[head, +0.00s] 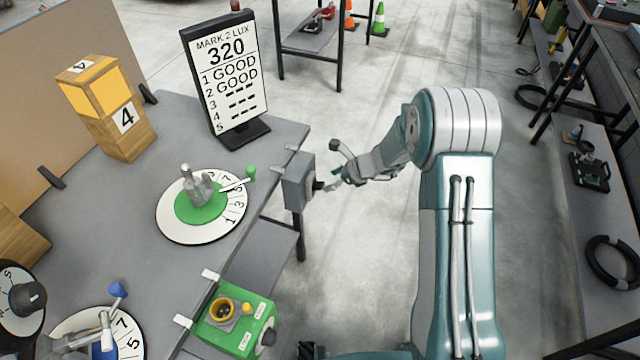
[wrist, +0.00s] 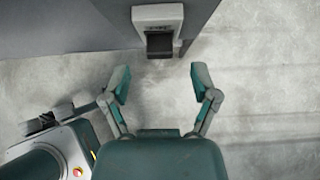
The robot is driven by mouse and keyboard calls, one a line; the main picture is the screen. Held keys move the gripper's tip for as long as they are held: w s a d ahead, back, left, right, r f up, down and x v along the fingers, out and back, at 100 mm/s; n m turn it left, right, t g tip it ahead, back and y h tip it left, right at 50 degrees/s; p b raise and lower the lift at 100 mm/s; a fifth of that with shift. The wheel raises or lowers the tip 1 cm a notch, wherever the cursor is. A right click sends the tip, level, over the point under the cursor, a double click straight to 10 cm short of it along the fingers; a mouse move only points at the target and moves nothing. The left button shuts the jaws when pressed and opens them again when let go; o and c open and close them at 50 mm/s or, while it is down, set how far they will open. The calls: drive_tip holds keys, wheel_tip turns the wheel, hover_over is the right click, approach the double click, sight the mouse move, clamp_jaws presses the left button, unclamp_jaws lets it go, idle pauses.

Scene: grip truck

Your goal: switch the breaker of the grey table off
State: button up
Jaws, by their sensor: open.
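The grey table (head: 160,130) fills the left of the head view. A grey breaker box (head: 299,182) is mounted at its right edge, with a dark switch on the side facing my gripper. In the wrist view the breaker box (wrist: 158,14) is at the top centre, and its black switch (wrist: 159,43) sticks out toward my gripper. I cannot tell the switch position. My gripper (wrist: 160,82) is open and empty, its fingers apart on either side of the switch's line and short of it. In the head view my gripper (head: 338,178) is just right of the box.
A sign (head: 228,78) reading "MARK 2 LUX 320" stands on the table behind the breaker. A white dial (head: 172,222) with a green centre lies to its left. A green box (head: 225,335) is at the table's front edge.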

sight(321, 184)
drive_tip(key=x, duration=0.5)
drive_tip(key=shift+c, duration=0.3)
clamp_jaws()
